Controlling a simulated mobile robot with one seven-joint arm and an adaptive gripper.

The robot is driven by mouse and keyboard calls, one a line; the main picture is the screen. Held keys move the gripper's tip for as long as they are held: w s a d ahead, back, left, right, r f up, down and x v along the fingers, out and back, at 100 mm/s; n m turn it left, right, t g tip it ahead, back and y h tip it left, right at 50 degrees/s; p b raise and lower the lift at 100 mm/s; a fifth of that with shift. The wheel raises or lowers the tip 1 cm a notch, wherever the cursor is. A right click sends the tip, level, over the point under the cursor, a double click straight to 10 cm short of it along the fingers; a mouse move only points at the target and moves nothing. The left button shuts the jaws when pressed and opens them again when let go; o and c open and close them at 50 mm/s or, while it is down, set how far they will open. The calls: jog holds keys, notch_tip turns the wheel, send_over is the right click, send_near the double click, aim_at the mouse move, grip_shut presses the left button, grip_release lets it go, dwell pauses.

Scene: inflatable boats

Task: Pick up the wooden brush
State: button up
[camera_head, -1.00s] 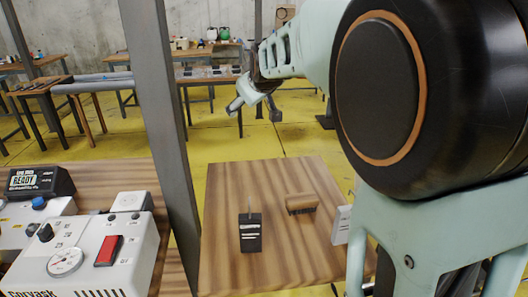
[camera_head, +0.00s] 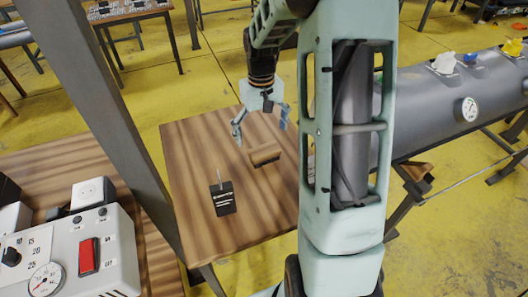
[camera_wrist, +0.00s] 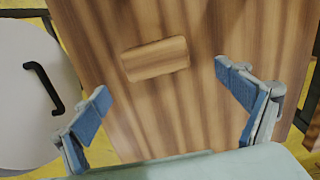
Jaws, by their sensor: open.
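The wooden brush (camera_head: 265,155) lies on the wooden table (camera_head: 195,160), right of its middle. In the head view its wooden back faces up, with dark bristles below. In the wrist view the brush (camera_wrist: 155,59) lies beyond the fingertips, a little left of the middle between them. My gripper (camera_head: 261,130) is open and empty, pointing down above the table near the brush. In the wrist view its blue-padded fingers (camera_wrist: 165,97) are spread wide, apart from the brush. The bristles are hidden there.
A black device with an antenna (camera_head: 222,198) stands on the table left of the brush. A grey post (camera_head: 105,115) rises by the table's left side. A white control box (camera_head: 85,250) with a red switch is at lower left. A grey tank (camera_head: 440,105) lies at right.

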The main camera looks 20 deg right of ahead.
aim_at(264, 148)
jog(key=f, duration=0.7)
jog(key=shift+s+d, duration=0.15)
jog(key=shift+d, duration=0.1)
jog(key=shift+r, duration=0.1)
jog(key=c, duration=1.3)
